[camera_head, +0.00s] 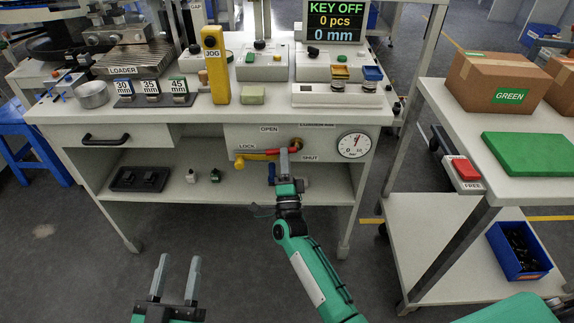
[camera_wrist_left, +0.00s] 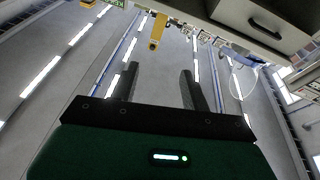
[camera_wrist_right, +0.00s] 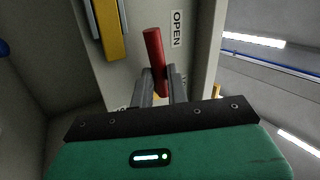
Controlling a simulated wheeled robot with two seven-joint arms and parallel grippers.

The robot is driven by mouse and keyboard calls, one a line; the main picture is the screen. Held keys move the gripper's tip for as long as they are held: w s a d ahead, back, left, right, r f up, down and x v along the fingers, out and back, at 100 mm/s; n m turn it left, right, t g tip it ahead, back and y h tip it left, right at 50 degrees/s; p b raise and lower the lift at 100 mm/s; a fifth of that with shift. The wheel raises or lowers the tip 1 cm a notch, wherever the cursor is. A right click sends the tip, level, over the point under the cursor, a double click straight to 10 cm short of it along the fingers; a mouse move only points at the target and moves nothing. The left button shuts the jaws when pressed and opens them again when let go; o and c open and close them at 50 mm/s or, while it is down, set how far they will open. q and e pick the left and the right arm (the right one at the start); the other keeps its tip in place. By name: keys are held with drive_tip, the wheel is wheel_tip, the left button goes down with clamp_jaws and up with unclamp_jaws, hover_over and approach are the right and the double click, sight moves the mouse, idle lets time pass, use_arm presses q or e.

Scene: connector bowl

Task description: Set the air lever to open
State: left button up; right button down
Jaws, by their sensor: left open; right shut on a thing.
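The air lever is a red handle (camera_head: 272,152) on the front panel under the worktop, between the labels OPEN (camera_head: 269,129), SHUT (camera_head: 310,157) and LOCK (camera_head: 245,147). It lies roughly sideways in the head view, near a brass-coloured fitting (camera_head: 296,142). My right gripper (camera_head: 284,155) is at the panel, shut on the red lever, which shows between its fingers in the right wrist view (camera_wrist_right: 154,47). The fingers hide part of it. My left gripper (camera_head: 175,278) is open and empty, low in front of the bench; its spread fingers also show in the left wrist view (camera_wrist_left: 160,88).
A yellow bar (camera_head: 255,157) sits just beside the red lever. A dial gauge (camera_head: 354,145) is to the right, a drawer with a black handle (camera_head: 104,138) to the left. The lower shelf (camera_head: 230,185) holds small parts. Floor in front is free.

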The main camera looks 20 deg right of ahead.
use_arm(q)
drive_tip(key=shift+a+r+t+b, duration=0.15)
drive_tip(key=shift+a+r+t, duration=0.1)
drive_tip(key=shift+r+t, duration=0.4)
drive_tip(key=shift+a+r+t+b, duration=0.15)
drive_tip(key=shift+r+t, duration=0.25)
drive_tip(key=shift+r, duration=0.5)
drive_tip(key=shift+a+r+t+b, duration=0.1)
drive_tip(key=shift+a+r+t, duration=0.2)
drive_tip(key=shift+r+t, duration=0.35)
use_arm(e)
drive_tip(key=shift+a+r+m+h, duration=0.1)
drive_tip(key=shift+r+m+h, duration=0.05)
drive_tip(key=shift+m+h, duration=0.7)
drive_tip(key=shift+r+m+h, duration=0.1)
drive_tip(key=shift+m+h, duration=0.55)
drive_tip(key=shift+m, duration=0.3)
use_arm(q)
drive_tip(key=shift+r, duration=0.1)
use_arm(e)
drive_tip(key=c, duration=1.4)
unclamp_jaws()
drive_tip(key=shift+o, duration=0.2)
